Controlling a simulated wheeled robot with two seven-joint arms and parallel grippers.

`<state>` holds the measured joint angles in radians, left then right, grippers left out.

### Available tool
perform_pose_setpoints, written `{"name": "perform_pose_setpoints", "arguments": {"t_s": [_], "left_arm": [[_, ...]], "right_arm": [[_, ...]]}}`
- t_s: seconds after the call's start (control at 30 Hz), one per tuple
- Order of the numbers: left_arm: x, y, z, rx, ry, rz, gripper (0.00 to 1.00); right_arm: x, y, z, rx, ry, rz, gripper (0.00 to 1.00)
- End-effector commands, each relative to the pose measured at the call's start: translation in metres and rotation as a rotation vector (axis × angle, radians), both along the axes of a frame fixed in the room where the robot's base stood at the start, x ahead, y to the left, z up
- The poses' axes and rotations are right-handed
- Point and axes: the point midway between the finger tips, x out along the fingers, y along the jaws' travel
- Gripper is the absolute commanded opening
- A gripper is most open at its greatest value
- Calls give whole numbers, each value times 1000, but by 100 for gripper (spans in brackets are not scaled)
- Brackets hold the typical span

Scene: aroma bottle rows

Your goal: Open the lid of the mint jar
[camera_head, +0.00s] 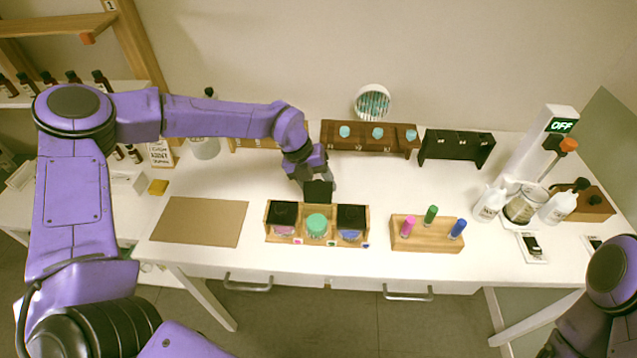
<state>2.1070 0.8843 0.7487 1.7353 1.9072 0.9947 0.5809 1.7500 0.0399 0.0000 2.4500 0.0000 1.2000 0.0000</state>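A wooden tray (334,240) holds three jars in a row near the table's front. The middle jar (317,226), with green contents that I take for mint, has its top uncovered. Its black lid (318,191) stands raised behind it, right at my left gripper (318,181). The gripper reaches down behind the jar, and the lid partly hides its fingertips. I cannot tell whether they touch or grip the lid. The pink jar (283,230) at the left and the blue jar (351,235) at the right have black lids on. My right gripper is out of view.
A brown mat (200,222) lies left of the tray. A wooden holder (426,239) with pink, green and blue sticks stands to the right. A dark rack (369,142) and a black rack (457,149) stand behind. White bottles and a device (540,143) are farther right.

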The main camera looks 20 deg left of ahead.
Motion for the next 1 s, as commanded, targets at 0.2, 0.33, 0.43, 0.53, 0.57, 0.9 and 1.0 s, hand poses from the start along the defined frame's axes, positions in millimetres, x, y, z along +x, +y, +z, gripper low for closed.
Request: {"name": "perform_pose_setpoints", "arguments": {"t_s": [0.2,0.33,0.43,0.53,0.57,0.9,1.0], "left_arm": [[-2,9,19,-1,-5,1,54],[-6,21,49,-2,-6,2,54],[-8,30,70,-2,-4,3,54],[-9,36,86,0,-4,2,54],[-10,37,89,0,-4,2,54],[-11,40,98,-1,-1,0,54],[-11,40,98,-1,-1,0,54]], "right_arm": [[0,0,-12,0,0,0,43],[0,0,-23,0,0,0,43],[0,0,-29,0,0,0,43],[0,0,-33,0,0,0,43],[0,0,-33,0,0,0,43],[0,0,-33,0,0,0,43],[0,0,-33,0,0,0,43]]}}
